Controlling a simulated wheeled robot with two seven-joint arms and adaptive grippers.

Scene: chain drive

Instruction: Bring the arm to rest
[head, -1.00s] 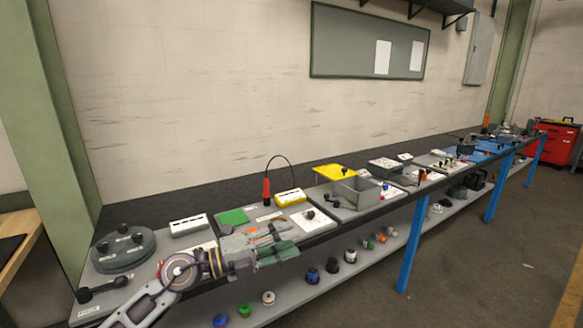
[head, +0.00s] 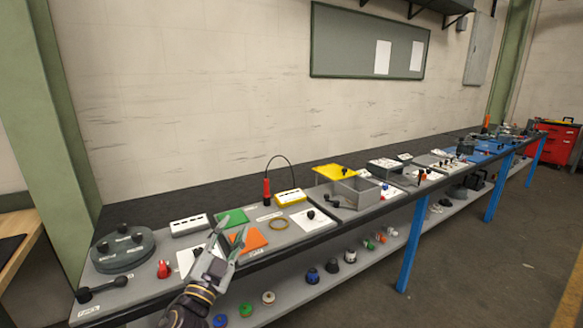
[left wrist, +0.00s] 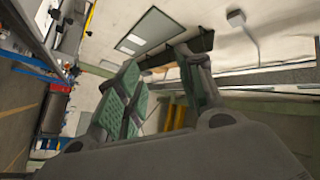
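My left gripper (head: 231,230) is raised over the front edge of the bench (head: 150,288), its fingers pointing up and away from me. The fingers are spread apart with nothing between them. In the left wrist view both fingers of the left gripper (left wrist: 165,75) stand apart, with green pads, against the wall. A grey round unit with black knobs (head: 122,252) sits at the bench's left end, left of the gripper. My right gripper is not in view.
A grey open box (head: 357,192) stands further right. Several small parts sit on the lower shelf (head: 300,291).

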